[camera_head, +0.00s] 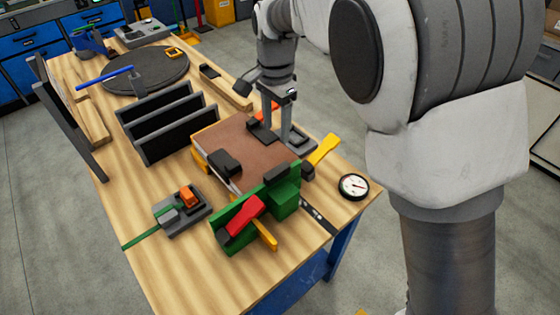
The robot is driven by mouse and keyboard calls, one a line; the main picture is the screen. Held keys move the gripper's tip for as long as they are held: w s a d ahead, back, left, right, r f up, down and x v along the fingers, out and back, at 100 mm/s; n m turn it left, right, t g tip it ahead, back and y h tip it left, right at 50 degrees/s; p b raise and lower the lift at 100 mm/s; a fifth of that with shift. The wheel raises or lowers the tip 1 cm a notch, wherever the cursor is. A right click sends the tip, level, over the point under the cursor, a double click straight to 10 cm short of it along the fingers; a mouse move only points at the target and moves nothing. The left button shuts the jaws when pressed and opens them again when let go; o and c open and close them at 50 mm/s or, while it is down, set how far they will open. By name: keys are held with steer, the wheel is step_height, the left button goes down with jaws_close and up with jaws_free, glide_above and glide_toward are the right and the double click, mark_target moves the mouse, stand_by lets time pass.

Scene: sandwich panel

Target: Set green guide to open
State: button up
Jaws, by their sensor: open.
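The green guide (284,202) stands at the near side of the brown sandwich panel (243,148), close along its front edge. A red block (245,215) is on its near face, and a yellow bar (268,236) sticks out below the red block. I cannot tell the guide's setting from this view. My gripper (276,131) points down at the back right of the panel, beyond the guide and apart from it. Its two fingers are spread and I see nothing held between them. The fingertips are close to dark fittings, and contact is unclear.
A yellow handle (324,150) sticks up right of the panel. A round gauge (353,187) lies at the table's right edge. A grey device with an orange block (188,196) sits left of the guide. Black upright racks (165,128) stand behind. Bare wood (180,265) lies front left.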

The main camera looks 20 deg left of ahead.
mark_target(277, 170)
step_height(277, 170, down, 15)
steer(key=shift+r, duration=0.1)
stand_by(0.3)
jaws_close()
stand_by(1.3)
